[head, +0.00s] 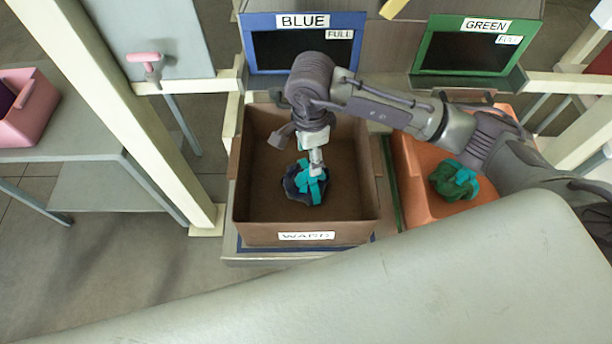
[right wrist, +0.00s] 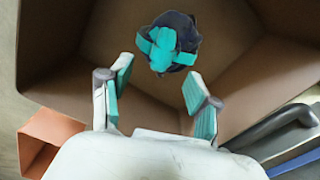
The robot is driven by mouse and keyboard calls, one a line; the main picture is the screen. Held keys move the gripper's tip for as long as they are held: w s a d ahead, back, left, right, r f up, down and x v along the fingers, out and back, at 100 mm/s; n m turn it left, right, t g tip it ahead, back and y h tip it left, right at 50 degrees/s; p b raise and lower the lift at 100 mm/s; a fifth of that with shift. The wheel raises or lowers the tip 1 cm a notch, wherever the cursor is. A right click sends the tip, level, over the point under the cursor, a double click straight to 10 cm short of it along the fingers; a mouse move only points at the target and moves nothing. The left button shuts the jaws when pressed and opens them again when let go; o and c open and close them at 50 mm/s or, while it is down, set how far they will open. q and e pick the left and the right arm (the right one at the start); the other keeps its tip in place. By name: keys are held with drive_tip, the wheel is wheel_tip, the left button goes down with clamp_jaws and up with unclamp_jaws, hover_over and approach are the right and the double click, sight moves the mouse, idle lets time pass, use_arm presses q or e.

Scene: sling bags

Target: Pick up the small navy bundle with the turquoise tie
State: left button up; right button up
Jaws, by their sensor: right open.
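The small navy bundle with the turquoise tie (head: 304,187) lies on the floor of a brown open box (head: 255,234). The bundle also shows whole in the right wrist view (right wrist: 170,44), with the turquoise strips crossing on top. My right gripper (head: 317,162) points down into the box, over the bundle, and hides a little of it in the head view. In the right wrist view its two turquoise-padded fingers (right wrist: 158,85) are wide apart with nothing between them. The bundle appears beyond the fingertips. My left gripper is not in view.
The box's walls stand around my right gripper. To the right, an orange box (head: 411,187) holds a green bundle with a turquoise tie (head: 455,180). Behind are a blue-framed BLUE sign (head: 303,21) and a green-framed GREEN sign (head: 485,26). A pink bin (head: 34,108) stands on a left table.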

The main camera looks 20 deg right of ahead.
sight(308, 173)
wheel_tip(308, 173, down, 3)
drive_tip(key=shift+w+r, duration=0.1)
drive_tip(key=shift+f, duration=0.55)
drive_tip(key=f, duration=0.4)
drive_tip(key=shift+w+f+p, duration=0.2)
drive_tip(key=shift+p, duration=0.15)
drive_tip(key=shift+f, duration=0.2)
drive_tip(key=shift+c, duration=0.6)
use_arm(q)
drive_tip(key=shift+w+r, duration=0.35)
use_arm(e)
clamp_jaws()
